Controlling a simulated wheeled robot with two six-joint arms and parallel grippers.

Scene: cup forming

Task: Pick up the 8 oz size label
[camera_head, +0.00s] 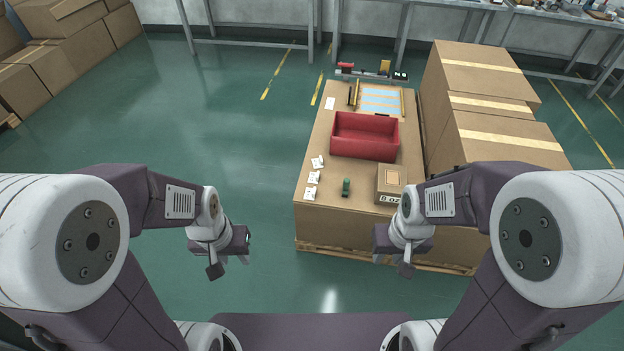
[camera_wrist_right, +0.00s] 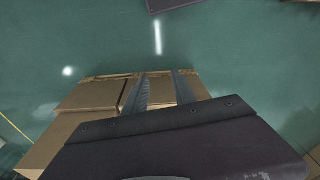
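My left gripper (camera_head: 234,261) hangs over the floor left of the surface, open and empty. My right gripper (camera_head: 387,259) is in front of the surface, clear of the labels. The right wrist view shows its two fingers (camera_wrist_right: 161,86) apart with nothing between them.
On the surface are a red bin (camera_head: 365,149), a small green object (camera_head: 346,187), a small cardboard box (camera_head: 391,182) and a blue-striped tray (camera_head: 381,100). Tall cartons (camera_head: 488,110) stand close on the right. The floor (camera_head: 250,120) to the left is clear.

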